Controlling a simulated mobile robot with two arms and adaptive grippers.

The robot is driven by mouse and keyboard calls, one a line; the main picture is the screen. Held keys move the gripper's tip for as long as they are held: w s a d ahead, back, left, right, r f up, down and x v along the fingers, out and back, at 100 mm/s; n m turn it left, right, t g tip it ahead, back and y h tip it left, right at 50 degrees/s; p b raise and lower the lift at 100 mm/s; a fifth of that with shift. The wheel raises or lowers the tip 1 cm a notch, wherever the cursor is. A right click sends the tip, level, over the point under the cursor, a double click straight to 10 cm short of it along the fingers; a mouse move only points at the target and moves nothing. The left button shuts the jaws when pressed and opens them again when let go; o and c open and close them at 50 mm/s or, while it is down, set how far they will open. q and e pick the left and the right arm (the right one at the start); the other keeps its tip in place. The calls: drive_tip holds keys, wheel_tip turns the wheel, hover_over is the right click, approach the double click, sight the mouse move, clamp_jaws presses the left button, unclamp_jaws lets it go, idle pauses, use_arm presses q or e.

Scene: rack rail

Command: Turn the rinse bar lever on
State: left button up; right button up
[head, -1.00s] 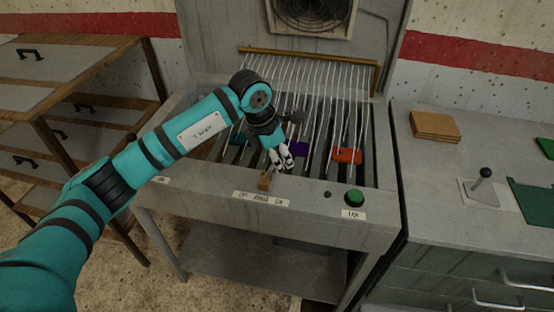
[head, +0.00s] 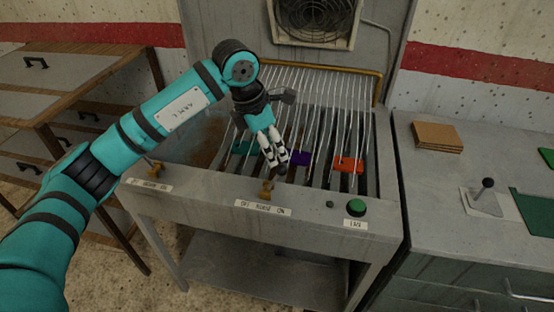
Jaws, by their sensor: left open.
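A small brass lever (head: 267,188) stands on the front ledge of the grey booth, above a white label (head: 263,208) whose lettering is too small to read surely. A second brass lever (head: 155,168) stands farther left, above another label (head: 149,185). My left gripper (head: 278,160) is open and empty, pointing down above the rack, just behind the middle lever and apart from it. A brass bar (head: 331,68) runs across the back, with many thin pale lines slanting forward from it. My right gripper is not in view.
A green button (head: 356,207) and a small dark knob (head: 330,204) sit right of the middle lever. Purple (head: 300,158), orange (head: 348,164) and teal (head: 243,147) pieces lie among the slats. A grey counter (head: 425,190) stands at right.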

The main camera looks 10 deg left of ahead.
use_arm(q)
drive_tip(key=shift+v, duration=1.65)
